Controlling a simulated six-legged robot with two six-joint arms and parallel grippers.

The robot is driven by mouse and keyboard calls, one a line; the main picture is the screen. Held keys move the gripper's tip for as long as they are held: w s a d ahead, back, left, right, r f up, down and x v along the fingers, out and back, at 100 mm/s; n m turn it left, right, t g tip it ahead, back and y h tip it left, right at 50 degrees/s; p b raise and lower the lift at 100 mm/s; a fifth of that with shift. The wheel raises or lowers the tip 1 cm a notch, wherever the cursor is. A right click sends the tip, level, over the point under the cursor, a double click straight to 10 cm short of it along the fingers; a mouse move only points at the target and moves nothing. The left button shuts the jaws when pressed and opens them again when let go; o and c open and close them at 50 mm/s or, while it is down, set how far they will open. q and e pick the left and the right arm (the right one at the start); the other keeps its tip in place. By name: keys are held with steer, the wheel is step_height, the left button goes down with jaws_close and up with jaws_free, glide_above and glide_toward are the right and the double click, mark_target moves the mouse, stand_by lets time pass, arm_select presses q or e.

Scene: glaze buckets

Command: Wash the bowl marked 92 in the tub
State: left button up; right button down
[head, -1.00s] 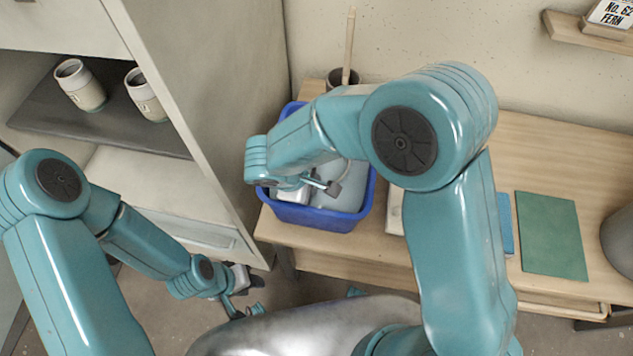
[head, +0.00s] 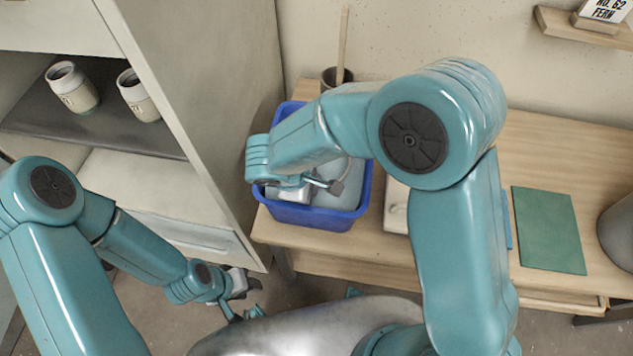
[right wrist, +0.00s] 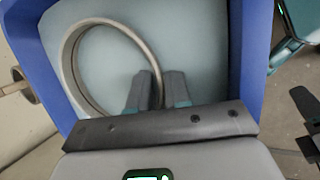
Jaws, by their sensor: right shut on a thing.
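The blue tub (head: 366,190) stands on the left end of the wooden table and holds pale grey-blue water. It also fills most of the right wrist view (right wrist: 245,60). A bowl (right wrist: 68,55) is down in the tub, and its thin grey-brown rim shows as a ring. No number can be seen on it. My right gripper (right wrist: 158,88) is shut on the bowl's rim; in the head view the forearm hides most of the bowl. My left gripper (head: 256,297) is open and empty, low in front of the shelf unit and away from the tub.
A dark pot (head: 330,76) with a wooden stick stands behind the tub. A green mat (head: 548,230) and a grey rounded vessel (head: 617,238) are at the right. Two labelled jars (head: 72,88) (head: 137,95) stand in the shelf unit. A sign (head: 602,14) sits on a wall ledge.

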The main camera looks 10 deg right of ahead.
steer(key=shift+a+f, duration=0.15)
steer(key=shift+a, duration=0.55)
steer(key=shift+d+b, duration=0.35)
steer(key=shift+d, duration=0.25)
steer(key=shift+s+d, duration=0.2)
steer(key=shift+d, duration=0.45)
steer(key=shift+w+a, duration=0.15)
steer(key=shift+a, duration=1.1)
steer(key=shift+d, duration=0.2)
